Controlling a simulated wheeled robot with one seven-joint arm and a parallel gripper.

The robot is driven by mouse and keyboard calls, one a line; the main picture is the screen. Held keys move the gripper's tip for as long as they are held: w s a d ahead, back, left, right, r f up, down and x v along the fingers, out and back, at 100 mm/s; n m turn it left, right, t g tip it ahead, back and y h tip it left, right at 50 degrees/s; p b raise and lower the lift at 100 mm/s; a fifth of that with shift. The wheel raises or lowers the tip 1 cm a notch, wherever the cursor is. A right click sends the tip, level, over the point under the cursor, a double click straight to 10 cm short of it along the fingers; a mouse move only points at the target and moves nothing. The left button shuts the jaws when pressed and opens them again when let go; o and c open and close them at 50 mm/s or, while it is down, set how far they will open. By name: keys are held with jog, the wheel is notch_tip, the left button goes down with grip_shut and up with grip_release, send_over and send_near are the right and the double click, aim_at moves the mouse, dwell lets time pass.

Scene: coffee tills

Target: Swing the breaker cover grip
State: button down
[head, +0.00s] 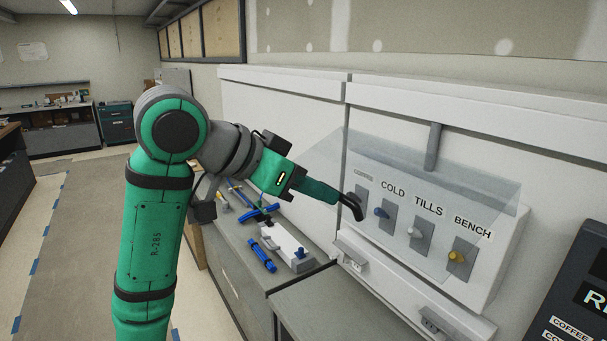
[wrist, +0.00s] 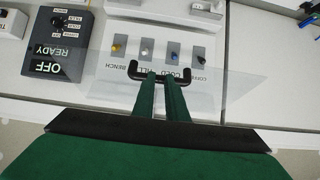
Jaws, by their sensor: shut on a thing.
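The breaker cover (head: 440,185) is a clear sheet over the white breaker box on the wall. Part of it stands out to the left from the box, in front of the switches. Its black bar grip (head: 352,208) is at the cover's near edge; it also shows in the wrist view (wrist: 108,73). My gripper (head: 340,199) is shut on the grip. In the wrist view its two green fingers (wrist: 162,77) meet the middle of the bar. Behind the cover are a blue switch (head: 382,212), a white switch (head: 414,233) and a yellow switch (head: 456,256).
A grey counter (head: 235,265) runs below, with a white block (head: 285,247) and blue tools (head: 262,256). A dark panel reading OFF and READY (wrist: 57,45) stands beside the breaker box. Open floor (head: 75,235) lies to the left.

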aim_at(337, 209)
jog(key=x, duration=0.5)
jog(key=shift+s+f, duration=0.1)
jog(key=shift+s, duration=0.15)
jog(key=shift+s+a+r, duration=0.15)
jog(key=shift+s+a, duration=0.1)
jog(key=shift+a, duration=0.25)
jog(key=shift+s+a+r, duration=0.1)
jog(key=shift+s+a, duration=0.2)
jog(key=shift+a, duration=0.45)
jog(key=shift+s+d+f, duration=0.1)
jog(key=shift+d+f, duration=0.05)
jog(key=shift+f, duration=0.1)
notch_tip(337, 209, down, 6)
jog(key=w+d, duration=0.1)
jog(key=shift+w+d, duration=0.15)
jog(key=shift+d, duration=0.1)
